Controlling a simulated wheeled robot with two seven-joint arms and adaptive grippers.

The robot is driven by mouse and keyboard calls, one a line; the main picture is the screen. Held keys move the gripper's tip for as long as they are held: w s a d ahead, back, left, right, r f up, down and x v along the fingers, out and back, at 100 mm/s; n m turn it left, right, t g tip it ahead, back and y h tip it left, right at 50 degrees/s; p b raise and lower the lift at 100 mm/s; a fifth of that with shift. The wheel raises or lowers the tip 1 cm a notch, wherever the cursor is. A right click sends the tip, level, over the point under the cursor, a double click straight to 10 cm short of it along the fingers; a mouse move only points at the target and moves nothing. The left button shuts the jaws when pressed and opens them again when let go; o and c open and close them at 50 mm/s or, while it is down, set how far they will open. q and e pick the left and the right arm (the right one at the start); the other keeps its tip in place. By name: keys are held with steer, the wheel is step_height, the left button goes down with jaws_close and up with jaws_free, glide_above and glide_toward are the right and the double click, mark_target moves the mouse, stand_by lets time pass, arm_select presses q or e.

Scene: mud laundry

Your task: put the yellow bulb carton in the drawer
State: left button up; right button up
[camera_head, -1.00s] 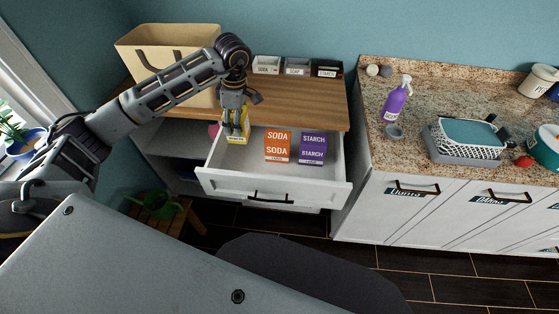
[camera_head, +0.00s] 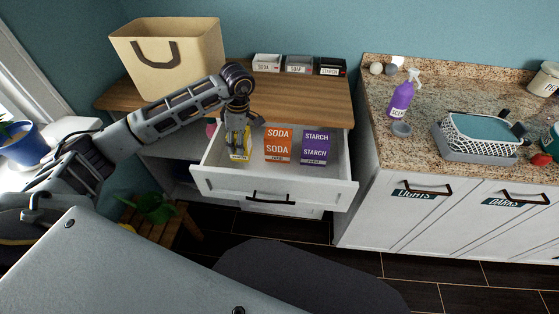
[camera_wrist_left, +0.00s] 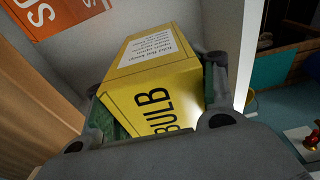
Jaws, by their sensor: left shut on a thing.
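The yellow bulb carton (camera_head: 240,152) is in my left gripper (camera_head: 238,138), at the left end of the open white drawer (camera_head: 213,178). In the left wrist view the carton (camera_wrist_left: 165,82) sits tilted between the two finger pads, its BULB lettering near the palm. The gripper is shut on it. The carton appears to be inside the drawer's walls; I cannot tell whether it touches the drawer floor. An orange soda box (camera_head: 278,146) and a purple starch box (camera_head: 315,147) stand in the drawer to its right. My right gripper is not in view.
A wooden top (camera_head: 290,97) lies behind the drawer, with a tan bag (camera_head: 190,75) and several small labelled bins (camera_head: 298,68). A granite counter (camera_head: 400,150) to the right holds a purple spray bottle (camera_head: 402,97) and a basket (camera_head: 480,135). The drawer's right end has free room.

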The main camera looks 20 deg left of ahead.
mark_target(242, 161)
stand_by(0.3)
arm_select(q)
steer(key=shift+f, duration=3.1)
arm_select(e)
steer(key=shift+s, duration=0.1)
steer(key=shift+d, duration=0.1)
arm_select(q)
steer(key=shift+f, duration=1.85)
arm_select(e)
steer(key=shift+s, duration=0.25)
arm_select(q)
steer(key=shift+f, duration=0.1)
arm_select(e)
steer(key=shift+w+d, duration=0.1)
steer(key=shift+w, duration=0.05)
arm_select(q)
steer(key=o, duration=1)
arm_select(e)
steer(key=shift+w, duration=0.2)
